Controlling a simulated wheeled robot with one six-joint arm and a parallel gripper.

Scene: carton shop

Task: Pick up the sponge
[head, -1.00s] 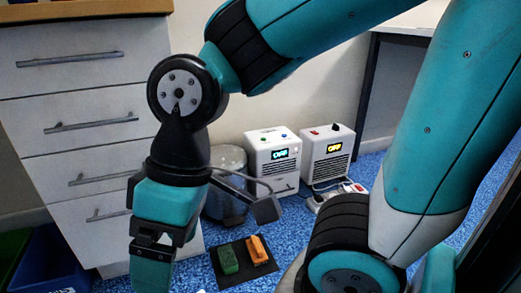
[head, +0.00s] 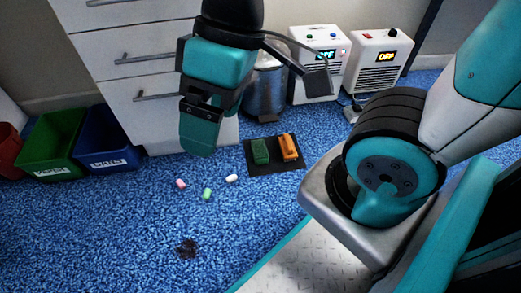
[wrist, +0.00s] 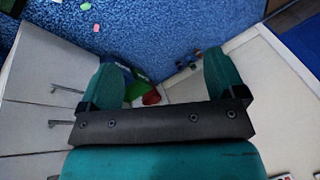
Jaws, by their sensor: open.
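A dark green block (head: 260,151), which looks like the sponge, lies on a black mat (head: 262,170) on the blue floor. An orange block-like item (head: 288,147) lies right beside it on the same mat; I cannot tell exactly what it is. My gripper (head: 199,135) hangs up in the air, to the left of the mat in the head view. In the wrist view my gripper (wrist: 160,78) has its two teal fingers wide apart with nothing between them.
Small pink (head: 181,184), green (head: 207,194) and white (head: 231,178) pieces and a dark stain (head: 187,250) are on the floor. Green (head: 50,145) and blue (head: 106,145) bins stand left. A metal bin (head: 267,85) and two white boxes (head: 318,62) stand behind the mat.

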